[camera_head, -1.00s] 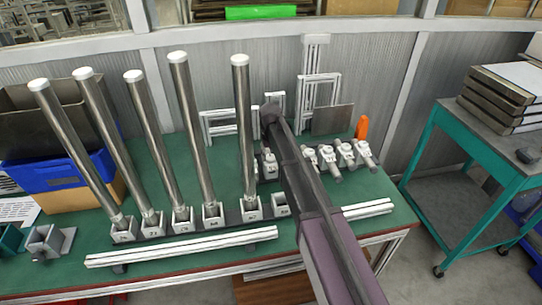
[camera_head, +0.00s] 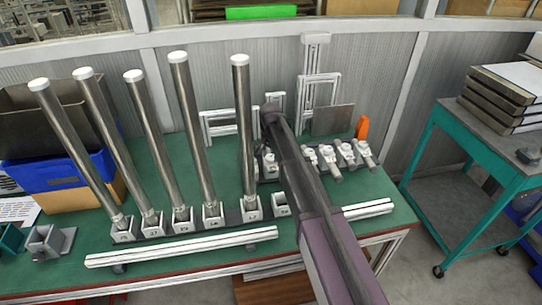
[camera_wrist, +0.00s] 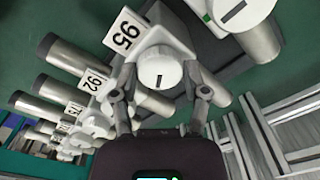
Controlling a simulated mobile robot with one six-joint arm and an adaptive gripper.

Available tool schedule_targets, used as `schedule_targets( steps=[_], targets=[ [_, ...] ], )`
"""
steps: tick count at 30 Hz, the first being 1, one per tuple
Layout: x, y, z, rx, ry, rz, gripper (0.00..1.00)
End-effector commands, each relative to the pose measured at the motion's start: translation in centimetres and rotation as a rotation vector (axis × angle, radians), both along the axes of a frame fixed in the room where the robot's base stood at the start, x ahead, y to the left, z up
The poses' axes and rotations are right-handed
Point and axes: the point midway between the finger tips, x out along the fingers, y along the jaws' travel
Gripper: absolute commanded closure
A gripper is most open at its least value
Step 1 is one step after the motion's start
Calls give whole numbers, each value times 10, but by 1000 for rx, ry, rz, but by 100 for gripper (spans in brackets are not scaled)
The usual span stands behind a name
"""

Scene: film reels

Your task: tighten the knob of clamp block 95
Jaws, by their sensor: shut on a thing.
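In the wrist view, clamp block 95 has a white label (camera_wrist: 124,33) and a round white knob (camera_wrist: 160,72) with a dark slot mark on its face. The slot stands nearly upright in the picture. My gripper (camera_wrist: 161,88) has a finger on each side of this knob and is shut on it. A metal tube end shows beside and partly behind the knob. In the head view my arm covers the gripper and the knob it holds.
Clamp blocks with labels such as 92 (camera_wrist: 93,82) stand close by. Several clamps (camera_head: 346,153) sit right of my arm in the head view. Tall steel tubes (camera_head: 192,125) stand in holders to the left. White rails (camera_head: 182,246) lie along the bench front.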

Motion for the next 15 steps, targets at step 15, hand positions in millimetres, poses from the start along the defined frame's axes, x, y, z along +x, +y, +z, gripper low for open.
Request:
schedule_targets(
  steps=[15],
  targets=[
    [2, 0, 0, 1, -5, -446, 89]
  ],
)
